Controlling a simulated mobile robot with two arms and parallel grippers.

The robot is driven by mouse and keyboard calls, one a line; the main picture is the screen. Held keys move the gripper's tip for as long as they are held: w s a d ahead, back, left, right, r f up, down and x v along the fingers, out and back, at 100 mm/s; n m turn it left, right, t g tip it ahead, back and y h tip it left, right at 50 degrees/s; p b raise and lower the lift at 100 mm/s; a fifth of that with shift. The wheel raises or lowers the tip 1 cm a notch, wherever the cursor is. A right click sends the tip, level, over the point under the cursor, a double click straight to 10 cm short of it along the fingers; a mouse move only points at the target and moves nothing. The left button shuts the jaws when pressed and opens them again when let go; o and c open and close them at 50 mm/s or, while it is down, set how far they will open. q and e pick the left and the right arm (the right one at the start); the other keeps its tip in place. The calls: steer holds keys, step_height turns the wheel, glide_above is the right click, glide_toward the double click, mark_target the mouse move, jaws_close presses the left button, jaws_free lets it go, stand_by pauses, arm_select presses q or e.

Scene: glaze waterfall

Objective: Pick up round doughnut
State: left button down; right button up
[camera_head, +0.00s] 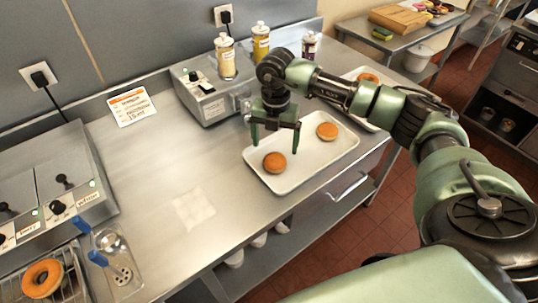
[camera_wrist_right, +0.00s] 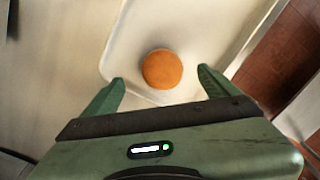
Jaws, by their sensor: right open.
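A round doughnut (camera_head: 275,162) without a hole lies on the left part of a white tray (camera_head: 291,184) on the steel counter. My right gripper (camera_head: 276,143) is open and empty, above the tray and over this doughnut. In the right wrist view the round doughnut (camera_wrist_right: 162,69) shows beyond and between the open fingertips (camera_wrist_right: 160,88), apart from them. A second round doughnut (camera_head: 327,131) lies on the right part of the same tray. A ring doughnut (camera_head: 42,278) with a hole lies on a wire rack at the lower left. My left gripper is not in view.
Another tray (camera_head: 350,76) with a doughnut is at the back right. A clear container (camera_head: 118,262) with blue-handled tools stands lower left. The counter left of the tray is mostly free.

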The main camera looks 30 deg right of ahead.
mark_target(275, 159)
steer(key=shift+s+a+f+p, duration=0.1)
steer(key=shift+s+f+p, duration=0.3)
steer(key=shift+f+p, duration=0.15)
steer(key=shift+s+a+f+p, duration=0.1)
steer(key=shift+s+f+p, duration=0.3)
steer(key=shift+f, duration=0.25)
steer(key=f, duration=0.1)
steer(key=f+p, duration=0.1)
steer(key=f, duration=0.1)
steer(key=shift+w, duration=0.4)
steer(key=shift+f, duration=0.5)
steer(key=c, duration=1.5)
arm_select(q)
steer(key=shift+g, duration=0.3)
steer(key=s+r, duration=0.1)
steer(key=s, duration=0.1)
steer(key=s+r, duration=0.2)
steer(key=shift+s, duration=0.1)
arm_select(e)
steer(key=shift+o, duration=0.2)
steer(key=shift+r, duration=0.1)
